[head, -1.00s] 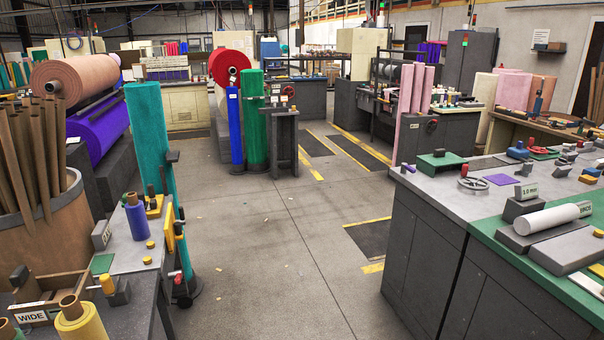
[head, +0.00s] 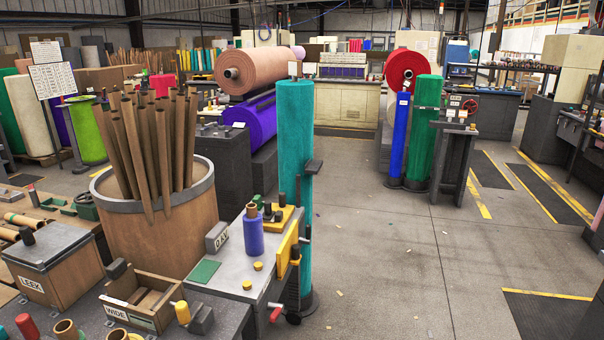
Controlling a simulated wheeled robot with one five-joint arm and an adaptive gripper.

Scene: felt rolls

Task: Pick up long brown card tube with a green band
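Several long brown card tubes (head: 160,150) stand upright and slightly splayed in a large round wooden barrel (head: 150,235) with a grey rim, left of centre. I can make out no green band on any of them; their lower ends are hidden inside the barrel. Brown tubes (head: 22,220) also lie on a table at the left edge, partly cut off, and I cannot tell whether one has a green band. My gripper is not in view.
A grey bench with a small open wooden box (head: 145,300) is in front of the barrel. A wooden bin marked LEEK (head: 52,275) is at left. A tall teal roll (head: 294,180) stands right of the barrel. Open grey floor (head: 390,260) lies to the right.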

